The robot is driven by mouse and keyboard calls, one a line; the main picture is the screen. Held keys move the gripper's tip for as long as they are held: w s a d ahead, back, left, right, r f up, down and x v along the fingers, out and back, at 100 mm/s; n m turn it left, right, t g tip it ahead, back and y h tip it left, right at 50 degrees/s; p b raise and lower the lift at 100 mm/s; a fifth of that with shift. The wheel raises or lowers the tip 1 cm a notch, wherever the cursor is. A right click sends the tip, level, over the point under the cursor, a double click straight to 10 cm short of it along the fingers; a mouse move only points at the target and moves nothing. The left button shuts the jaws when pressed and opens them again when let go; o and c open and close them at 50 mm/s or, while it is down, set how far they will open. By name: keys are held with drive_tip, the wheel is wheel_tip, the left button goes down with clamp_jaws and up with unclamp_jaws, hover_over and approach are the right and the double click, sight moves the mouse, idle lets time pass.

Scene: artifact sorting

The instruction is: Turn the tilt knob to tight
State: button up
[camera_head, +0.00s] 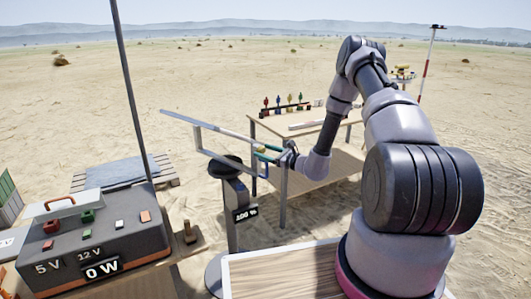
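A tilted panel (205,125), seen nearly edge-on, is carried on a dark post (233,215) with a round black head (225,166).
A grey power box (150,225) at left shows 5 V, 12 V and 0 W, with coloured blocks on top. A wooden table (345,128) behind my arm holds several coloured figures (290,101). A tall dark pole (127,80) rises at left. Open sand lies beyond.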

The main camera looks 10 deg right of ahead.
clamp_jaws()
drive_tip(key=shift+m, duration=0.3)
drive_tip(key=m, duration=0.3)
drive_tip(key=shift+m, duration=0.4)
drive_tip(key=m, duration=0.4)
drive_tip(key=shift+d, duration=0.1)
drive_tip(key=m, duration=0.5)
drive_tip(key=shift+m, duration=2.2)
drive_tip(key=shift+f, duration=0.1)
